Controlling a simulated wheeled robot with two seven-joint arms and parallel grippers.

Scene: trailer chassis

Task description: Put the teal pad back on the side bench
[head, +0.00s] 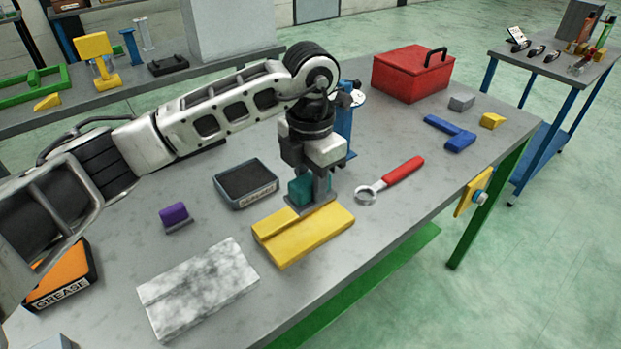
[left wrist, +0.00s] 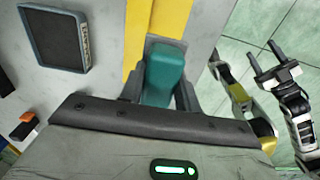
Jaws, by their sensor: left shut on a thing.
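My left gripper (head: 313,188) is shut on the teal pad (head: 299,190), over the yellow block (head: 305,234) on the grey workbench. The teal pad stands upright with a grey base below it; I cannot tell whether the base touches the yellow block. In the left wrist view the teal pad (left wrist: 163,75) sits between the fingers, in front of a yellow strip. My right gripper (left wrist: 268,66) shows at the right of the left wrist view, open and empty, over the floor. Two other benches show: a small blue-legged one (head: 548,68) at right and a grey one (head: 125,88) at back left.
Around the gripper lie a dark tray (head: 246,183), a purple pad (head: 174,215), a red-handled ring tool (head: 390,181) and a marbled slab (head: 198,287). A red toolbox (head: 412,74) stands farther back. The blue-legged bench holds several tools; its front part is bare.

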